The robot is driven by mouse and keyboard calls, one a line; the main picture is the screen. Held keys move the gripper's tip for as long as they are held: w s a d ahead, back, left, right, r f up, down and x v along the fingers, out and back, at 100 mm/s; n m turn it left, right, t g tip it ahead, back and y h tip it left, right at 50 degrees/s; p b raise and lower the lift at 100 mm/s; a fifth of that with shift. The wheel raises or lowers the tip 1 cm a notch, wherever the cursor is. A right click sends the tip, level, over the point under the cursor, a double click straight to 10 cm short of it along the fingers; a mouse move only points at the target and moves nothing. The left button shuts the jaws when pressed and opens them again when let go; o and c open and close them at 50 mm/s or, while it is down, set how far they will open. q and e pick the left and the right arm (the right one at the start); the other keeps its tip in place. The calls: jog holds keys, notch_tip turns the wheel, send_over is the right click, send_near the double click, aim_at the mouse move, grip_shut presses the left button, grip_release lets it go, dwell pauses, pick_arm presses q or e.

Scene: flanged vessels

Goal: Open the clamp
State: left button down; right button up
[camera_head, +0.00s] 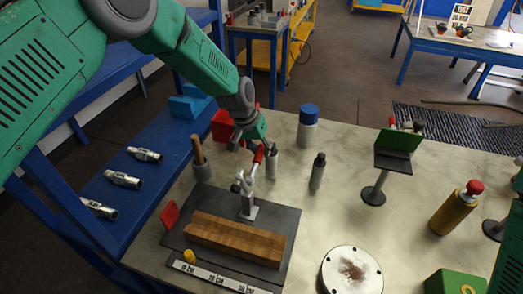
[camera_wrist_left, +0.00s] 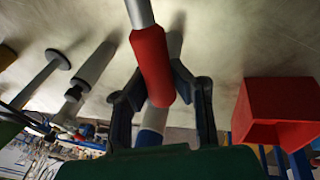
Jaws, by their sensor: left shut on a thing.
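The clamp (camera_head: 248,205) is a grey metal toggle clamp on a dark base plate (camera_head: 285,205), beside a long wooden block (camera_head: 235,238). Its lever rises and ends in a red handle (camera_head: 258,154). My left gripper (camera_head: 262,146) comes down from above and is shut on the red handle. In the left wrist view, the red handle (camera_wrist_left: 150,58) runs between the two dark fingers of the left gripper (camera_wrist_left: 162,88), with the grey lever rod (camera_wrist_left: 139,12) beyond it. The exact finger contact is hard to see in the head view. My right gripper is not in view.
A round flanged lid (camera_head: 350,272) lies in front. A green holder (camera_head: 397,145) stands right.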

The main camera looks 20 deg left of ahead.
pick_arm(q)
jog(key=shift+w, duration=0.15)
jog(key=c, duration=1.3)
grip_release()
jog(key=shift+c, duration=0.2)
jog(key=shift+w+f, duration=0.15)
jog(key=v, duration=1.2)
jog(key=shift+f, duration=0.15)
